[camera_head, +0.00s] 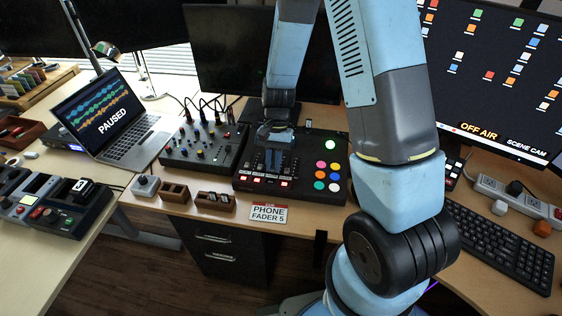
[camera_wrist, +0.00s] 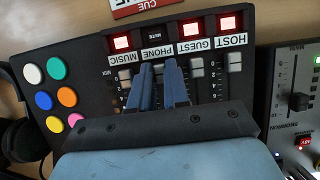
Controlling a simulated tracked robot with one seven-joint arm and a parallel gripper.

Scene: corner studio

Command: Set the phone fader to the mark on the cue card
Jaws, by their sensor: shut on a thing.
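The cue card (camera_head: 267,214) lies flat on the desk's front edge and reads "PHONE FADER 5". Its edge also shows in the wrist view (camera_wrist: 138,7). The black mixer console (camera_head: 245,183) has faders labelled MUSIC, PHONE, GUEST and HOST in the wrist view (camera_wrist: 110,95). My gripper (camera_wrist: 160,72) is over the PHONE channel, its two blue fingers shut on the phone fader.
Coloured round buttons (camera_head: 320,174) sit right of the faders. A second mixer (camera_head: 203,146) and a laptop (camera_head: 121,112) stand to the left. Small wooden holders (camera_head: 214,201) are left of the card. A keyboard (camera_head: 492,242) lies right.

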